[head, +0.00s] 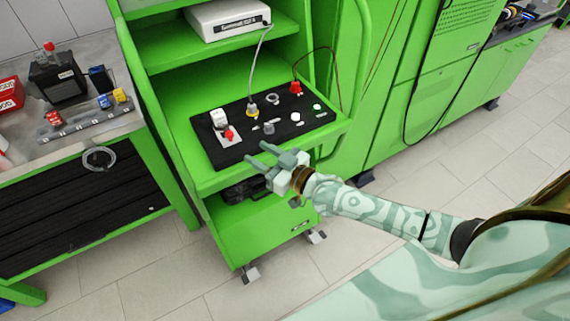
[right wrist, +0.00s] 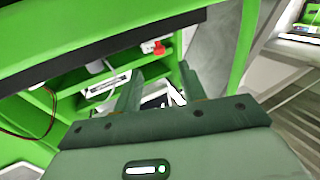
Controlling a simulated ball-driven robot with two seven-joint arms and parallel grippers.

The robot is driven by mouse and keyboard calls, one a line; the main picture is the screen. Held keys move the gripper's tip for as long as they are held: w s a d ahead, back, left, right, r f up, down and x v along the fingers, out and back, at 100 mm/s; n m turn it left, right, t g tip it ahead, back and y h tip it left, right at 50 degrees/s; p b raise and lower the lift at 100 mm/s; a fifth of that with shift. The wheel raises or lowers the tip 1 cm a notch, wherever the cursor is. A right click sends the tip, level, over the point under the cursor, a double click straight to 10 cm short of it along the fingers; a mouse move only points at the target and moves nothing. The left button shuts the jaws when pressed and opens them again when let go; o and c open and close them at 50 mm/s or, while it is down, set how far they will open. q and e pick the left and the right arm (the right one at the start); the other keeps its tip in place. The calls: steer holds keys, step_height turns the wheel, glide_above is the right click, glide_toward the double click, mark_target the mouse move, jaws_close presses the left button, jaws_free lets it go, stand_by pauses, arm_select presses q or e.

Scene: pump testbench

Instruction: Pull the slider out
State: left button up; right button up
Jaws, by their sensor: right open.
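A green cart holds a shelf (head: 325,130), which may be the slider; I cannot tell for sure. On it lies a black panel (head: 193,116) with a red-knobbed lever, a white switch block, several small knobs and cable plugs. My right gripper (head: 257,154) is at the front edge of this shelf, its fingers apart and pointing at the panel's front. Whether it touches the edge is unclear. In the right wrist view the two fingers (right wrist: 160,88) are apart with nothing clearly between them, and a green shelf edge runs above. My left gripper is not in view.
A white device (head: 228,20) stands on the upper shelf, with a grey cable down to the panel. A workbench (head: 127,124) with a black battery (head: 60,80) is at the left. Green cabinets (head: 440,60) stand at the right. The tiled floor (head: 170,280) in front is clear.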

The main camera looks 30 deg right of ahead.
steer(key=v, duration=0.8)
steer(key=s+d+f+g+h, duration=0.2)
steer(key=s+d+f+g, duration=0.15)
steer(key=f, duration=0.65)
steer(key=s+d+f+g+h, duration=0.2)
steer(key=s+d+f, duration=0.2)
steer(key=f, duration=0.5)
steer(key=s+d+f+g+h, duration=0.2)
steer(key=s+d+f, duration=0.15)
steer(key=f, duration=0.65)
steer(key=s+f+g+h+b, duration=0.15)
steer(key=s+f+g, duration=0.25)
steer(key=s+f, duration=0.6)
steer(key=s+a+f+g, duration=0.2)
steer(key=s+a+f, duration=0.1)
steer(key=s, duration=0.6)
steer(key=s+a+f+m+g+b, duration=0.1)
steer(key=s+a, duration=0.4)
steer(key=s, duration=0.5)
step_height(320, 180, down, 2)
steer(key=shift+a+g, duration=0.25)
steer(key=shift+g, duration=0.3)
